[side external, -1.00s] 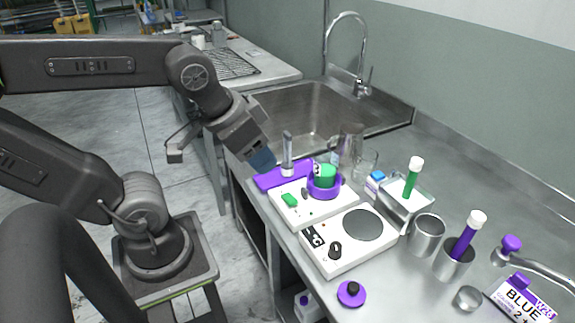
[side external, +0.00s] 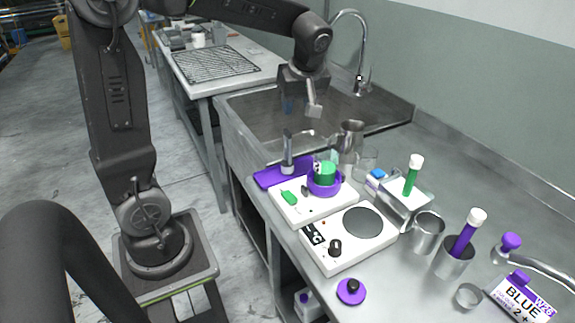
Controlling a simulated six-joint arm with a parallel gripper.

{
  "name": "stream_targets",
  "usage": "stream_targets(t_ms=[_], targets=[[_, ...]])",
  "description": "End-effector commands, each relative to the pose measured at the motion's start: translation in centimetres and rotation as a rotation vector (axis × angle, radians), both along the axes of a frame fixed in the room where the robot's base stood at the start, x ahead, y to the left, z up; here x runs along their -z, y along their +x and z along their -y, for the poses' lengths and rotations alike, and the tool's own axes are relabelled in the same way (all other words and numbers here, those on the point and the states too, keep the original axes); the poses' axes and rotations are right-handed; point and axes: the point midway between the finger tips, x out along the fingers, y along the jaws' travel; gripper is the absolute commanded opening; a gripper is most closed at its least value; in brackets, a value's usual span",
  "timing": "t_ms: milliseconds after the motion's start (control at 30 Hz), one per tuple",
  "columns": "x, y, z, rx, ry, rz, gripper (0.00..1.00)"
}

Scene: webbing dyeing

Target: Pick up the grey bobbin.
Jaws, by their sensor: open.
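I cannot clearly pick out a grey bobbin. The nearest match is an upright grey cylinder with a white band (side external: 287,152), standing on a purple tray (side external: 266,178) at the left of the counter. It could also be another tool. My gripper (side external: 288,106) hangs over the sink, behind and above the tray, apart from everything on the counter. It is open, with nothing seen between its small, dark blue fingertips.
A white device (side external: 334,206) holds a purple cup (side external: 325,188) with something green inside. A hotplate (side external: 325,259), steel beakers (side external: 428,230), a glass (side external: 369,159) and a jug (side external: 351,133) crowd the counter. The sink (side external: 255,108) is open and looks empty.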

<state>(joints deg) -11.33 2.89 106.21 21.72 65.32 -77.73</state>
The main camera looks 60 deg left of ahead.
Motion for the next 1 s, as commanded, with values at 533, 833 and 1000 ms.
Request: stream_targets(t_ms=[533,833,1000], targets=[[6.8,1.3,-4.3,-0.161,0.028,0.004,0.43],[9.2,1.3,-5.3,-0.160,0.027,0.007,0.43],[11.2,0.9,-6.3,-0.160,0.027,0.004,0.43]])
